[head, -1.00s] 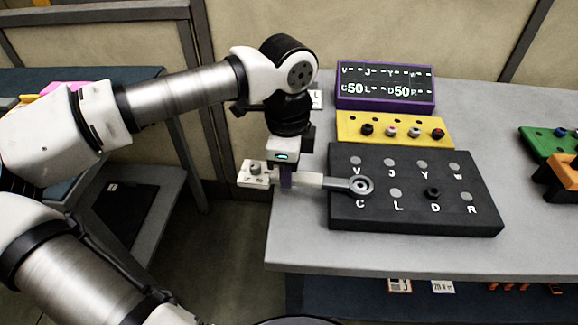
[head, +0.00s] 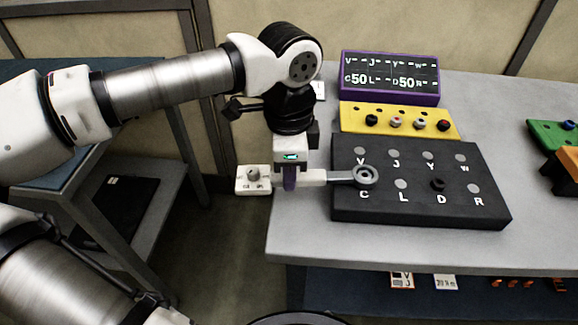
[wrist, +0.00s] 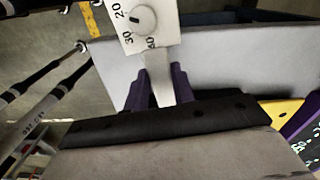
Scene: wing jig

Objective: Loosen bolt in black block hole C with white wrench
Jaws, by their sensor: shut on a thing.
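The white wrench (head: 312,178) has a dial on its handle end, which also shows in the wrist view (wrist: 140,22). Its grey ring head (head: 365,177) sits over hole C at the left front of the black block (head: 420,216). The ring hides most of the hole; I cannot clearly make out the bolt inside it. My gripper (head: 290,180) is shut on the wrench handle, left of the block. In the wrist view its purple fingers (wrist: 158,88) grip both sides of the handle. Another dark bolt (head: 437,184) stands in hole D.
A yellow block (head: 350,118) with several bolts lies behind the black block. A purple-framed display (head: 390,77) behind it reads 50 at C and at D. A green block (head: 552,134) and an orange piece (head: 562,172) are at the right. The grey table's (head: 400,253) front strip is clear.

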